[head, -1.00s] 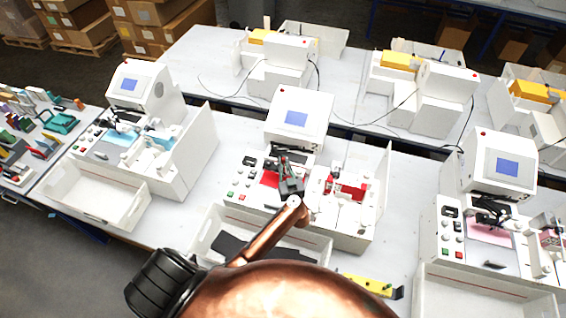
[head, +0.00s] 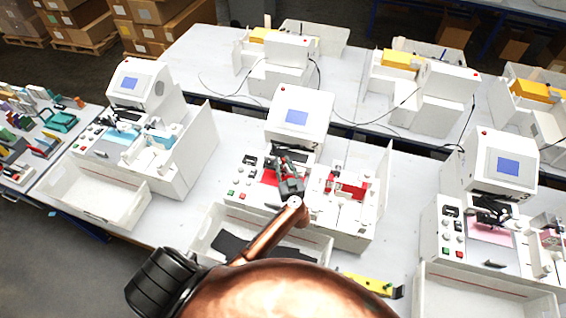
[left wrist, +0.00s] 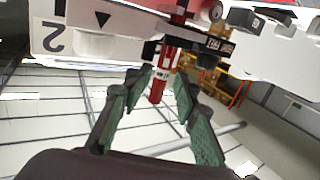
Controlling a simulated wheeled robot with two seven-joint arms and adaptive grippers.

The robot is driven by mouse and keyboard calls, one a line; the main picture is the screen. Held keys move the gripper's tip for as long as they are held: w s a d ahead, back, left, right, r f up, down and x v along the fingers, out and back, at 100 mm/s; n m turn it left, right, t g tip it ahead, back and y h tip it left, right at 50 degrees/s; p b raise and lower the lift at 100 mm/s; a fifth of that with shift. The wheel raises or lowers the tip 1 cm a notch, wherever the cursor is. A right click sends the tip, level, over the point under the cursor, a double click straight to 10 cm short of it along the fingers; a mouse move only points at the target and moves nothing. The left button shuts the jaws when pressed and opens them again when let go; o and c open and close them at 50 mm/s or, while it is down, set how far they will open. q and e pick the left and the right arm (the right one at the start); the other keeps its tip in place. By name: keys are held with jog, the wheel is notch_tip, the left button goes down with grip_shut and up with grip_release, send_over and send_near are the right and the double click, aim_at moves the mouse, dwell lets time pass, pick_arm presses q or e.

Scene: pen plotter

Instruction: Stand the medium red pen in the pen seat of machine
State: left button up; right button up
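The medium red pen (left wrist: 160,85) shows in the left wrist view, upright but slightly tilted, with its upper part at a black holder on the machine, which looks like the pen seat (left wrist: 172,50). My left gripper (left wrist: 164,74) has its green-padded fingers spread on either side of the pen. A narrow gap shows at the right finger; contact at the left finger is unclear. In the head view my left gripper (head: 283,164) is over the middle machine (head: 297,116), above its red work area. It largely hides the pen and the seat there. My right gripper is not in view.
A white bin (head: 205,236) with dark pieces stands in front of the middle machine. A white side unit with a red part (head: 346,186) is close on the right. Similar machines stand left (head: 140,85) and right (head: 500,160). A yellow tool (head: 370,285) lies at the front.

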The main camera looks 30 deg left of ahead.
pick_arm(q)
jog(key=v, duration=1.1)
jog(key=shift+s+d, duration=0.25)
